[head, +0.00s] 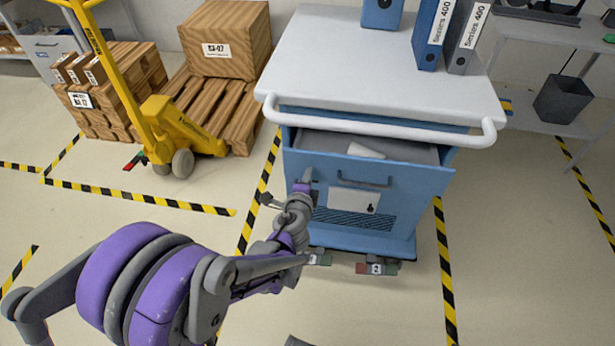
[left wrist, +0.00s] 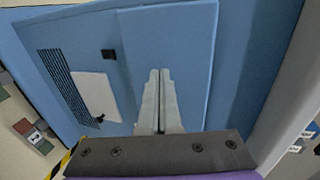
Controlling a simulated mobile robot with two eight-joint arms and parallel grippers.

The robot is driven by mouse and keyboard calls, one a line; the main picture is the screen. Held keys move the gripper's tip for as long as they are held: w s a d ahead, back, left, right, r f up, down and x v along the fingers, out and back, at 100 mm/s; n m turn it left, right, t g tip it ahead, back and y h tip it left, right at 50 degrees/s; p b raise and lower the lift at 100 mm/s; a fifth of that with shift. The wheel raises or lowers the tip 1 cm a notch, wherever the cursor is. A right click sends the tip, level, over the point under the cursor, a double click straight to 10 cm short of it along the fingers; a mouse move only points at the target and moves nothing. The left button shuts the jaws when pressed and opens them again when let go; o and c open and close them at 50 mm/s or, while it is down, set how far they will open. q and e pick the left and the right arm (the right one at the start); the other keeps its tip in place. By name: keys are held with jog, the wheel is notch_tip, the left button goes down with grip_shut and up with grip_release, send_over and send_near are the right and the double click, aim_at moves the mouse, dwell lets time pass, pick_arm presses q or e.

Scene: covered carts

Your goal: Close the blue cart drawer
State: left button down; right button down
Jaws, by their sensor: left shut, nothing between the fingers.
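The blue cart (head: 420,207) stands ahead with a white top. Its drawer (head: 330,172) is pulled out toward me; a grey interior with a white item (head: 365,151) in it shows behind the front. A dark bar handle (head: 364,183) sits high on the front. My left gripper (head: 304,184) is at the left part of the drawer front. In the left wrist view my left gripper (left wrist: 159,75) is shut and empty, its fingers pointing at the blue front (left wrist: 190,60). I cannot tell whether the tips touch it. My right gripper is not in view.
A white rail (head: 375,127) runs along the cart top's near edge, above the drawer. Binders (head: 433,38) stand on the top. A yellow pallet jack (head: 165,130) and wooden crates (head: 225,40) are at the left.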

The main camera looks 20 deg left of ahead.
pick_arm(q)
jog(key=w, duration=0.2)
jog(key=w+a, duration=0.1)
jog(key=w, duration=0.2)
jog(key=w+a, duration=0.1)
jog(key=w, duration=0.2)
jog(key=shift+a, duration=0.1)
jog(key=shift+w+r, duration=0.1)
jog(key=shift+r, duration=0.05)
